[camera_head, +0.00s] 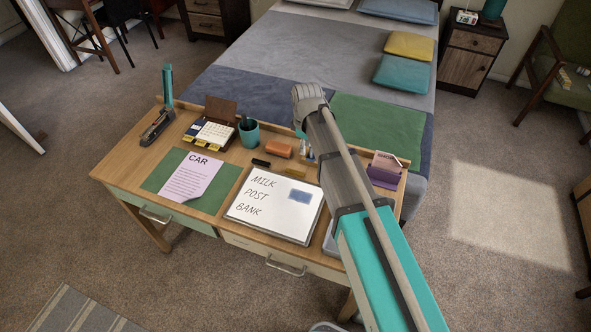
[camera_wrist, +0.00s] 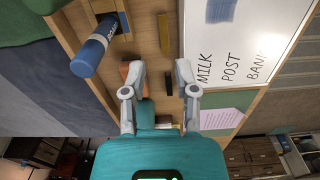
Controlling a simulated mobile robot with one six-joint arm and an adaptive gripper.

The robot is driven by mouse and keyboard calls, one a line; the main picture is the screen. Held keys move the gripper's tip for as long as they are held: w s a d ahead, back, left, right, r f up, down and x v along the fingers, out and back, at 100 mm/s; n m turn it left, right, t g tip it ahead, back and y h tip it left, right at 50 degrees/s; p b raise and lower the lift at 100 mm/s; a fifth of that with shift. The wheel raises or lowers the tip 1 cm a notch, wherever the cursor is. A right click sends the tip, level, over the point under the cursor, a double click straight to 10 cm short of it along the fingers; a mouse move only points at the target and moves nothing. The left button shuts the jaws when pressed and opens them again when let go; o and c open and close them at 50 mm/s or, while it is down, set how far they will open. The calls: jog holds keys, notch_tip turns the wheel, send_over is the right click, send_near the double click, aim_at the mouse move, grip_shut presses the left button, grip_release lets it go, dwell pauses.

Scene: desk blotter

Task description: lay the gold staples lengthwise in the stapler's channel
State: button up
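The gold staples (camera_head: 292,170) lie as a short strip on the desk between the orange block and the whiteboard. The strip also shows in the wrist view (camera_wrist: 165,33), above and beyond my fingertips. The stapler (camera_head: 155,127) stands at the desk's far left corner, hinged open with its teal top arm (camera_head: 168,86) upright; its channel is too small to make out. I cannot make the stapler out in the wrist view. My gripper (camera_wrist: 161,72) is open with nothing between its fingers, above the desk.
A whiteboard (camera_head: 240,208), teal cup (camera_head: 249,135), flip calendar (camera_head: 212,134) and purple card holder (camera_head: 384,177) also occupy the desk. A pink sheet (camera_head: 192,178) lies on a green blotter (camera_head: 155,180).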

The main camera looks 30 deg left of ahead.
jog(key=shift+s+a+r+n, duration=0.15)
jog(key=shift+s+a+n, duration=0.05)
jog(key=shift+a, duration=0.3)
jog(key=shift+s+a+r+n, duration=0.1)
jog(key=shift+s+a+n, duration=0.1)
jog(key=shift+a, duration=0.25)
jog(key=shift+f, duration=0.2)
jog(key=b, duration=0.9)
send_over(298, 173)
notch_tip(298, 173, down, 8)
jog(key=shift+f, duration=0.15)
jog(key=shift+f+b, duration=2.4)
jog(key=shift+f, duration=0.2)
jog(key=shift+c, duration=0.3)
grip_shut()
